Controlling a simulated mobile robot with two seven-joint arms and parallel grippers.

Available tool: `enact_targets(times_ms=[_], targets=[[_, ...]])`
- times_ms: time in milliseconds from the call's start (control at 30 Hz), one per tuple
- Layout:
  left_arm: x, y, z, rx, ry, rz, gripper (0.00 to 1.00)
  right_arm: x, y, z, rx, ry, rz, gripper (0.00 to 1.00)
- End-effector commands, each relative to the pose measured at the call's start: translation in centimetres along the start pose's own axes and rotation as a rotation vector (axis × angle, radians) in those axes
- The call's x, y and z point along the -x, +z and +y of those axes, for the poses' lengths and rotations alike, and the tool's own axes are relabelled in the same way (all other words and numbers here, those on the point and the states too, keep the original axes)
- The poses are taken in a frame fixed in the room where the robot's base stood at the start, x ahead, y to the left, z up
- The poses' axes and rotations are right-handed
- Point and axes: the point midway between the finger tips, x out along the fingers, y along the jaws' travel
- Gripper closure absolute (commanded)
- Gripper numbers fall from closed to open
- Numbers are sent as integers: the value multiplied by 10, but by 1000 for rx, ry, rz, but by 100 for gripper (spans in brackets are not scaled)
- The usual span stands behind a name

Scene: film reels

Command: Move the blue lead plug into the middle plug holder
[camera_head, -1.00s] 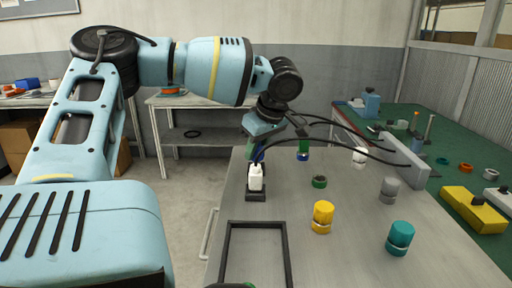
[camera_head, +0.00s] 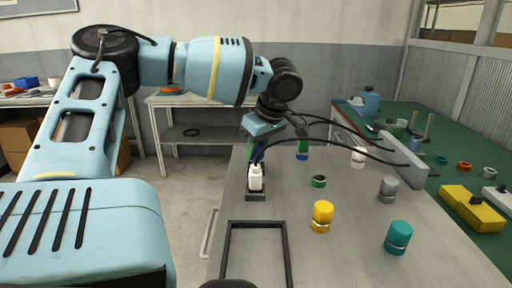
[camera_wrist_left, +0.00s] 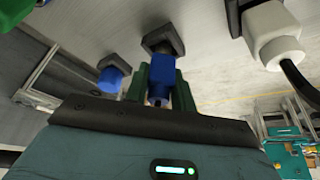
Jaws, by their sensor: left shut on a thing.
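My left gripper (camera_head: 254,152) is at the far end of the grey table, just behind the white plug (camera_head: 256,178) in its black holder (camera_head: 256,196). In the left wrist view its green fingers are shut on a blue plug (camera_wrist_left: 163,70). The held plug lines up with the black middle holder (camera_wrist_left: 162,40); I cannot tell how deep it sits in it. Another blue plug (camera_wrist_left: 110,80) is at the holder (camera_wrist_left: 118,62) to the left. The white plug (camera_wrist_left: 275,45) is on the right in that view. My right gripper is not in view.
Black cables arc rightward from near the gripper. A yellow cylinder (camera_head: 322,216), a teal cylinder (camera_head: 399,237), a grey cylinder (camera_head: 388,189) and a green-blue cylinder (camera_head: 302,150) stand on the table. An empty black frame (camera_head: 286,250) lies in front.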

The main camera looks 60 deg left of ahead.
Motion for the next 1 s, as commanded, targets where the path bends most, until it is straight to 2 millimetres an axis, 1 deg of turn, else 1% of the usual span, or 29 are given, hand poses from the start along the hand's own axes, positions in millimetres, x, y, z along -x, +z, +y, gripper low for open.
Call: enact_targets(times_ms=[867,900,967,1000], targets=[[-12,5,0,0,-1,0,98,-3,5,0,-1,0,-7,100],[-12,5,0,0,-1,0,74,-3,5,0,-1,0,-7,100],[-12,5,0,0,-1,0,66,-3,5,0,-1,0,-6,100],[-12,5,0,0,-1,0,66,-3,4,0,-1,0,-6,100]])
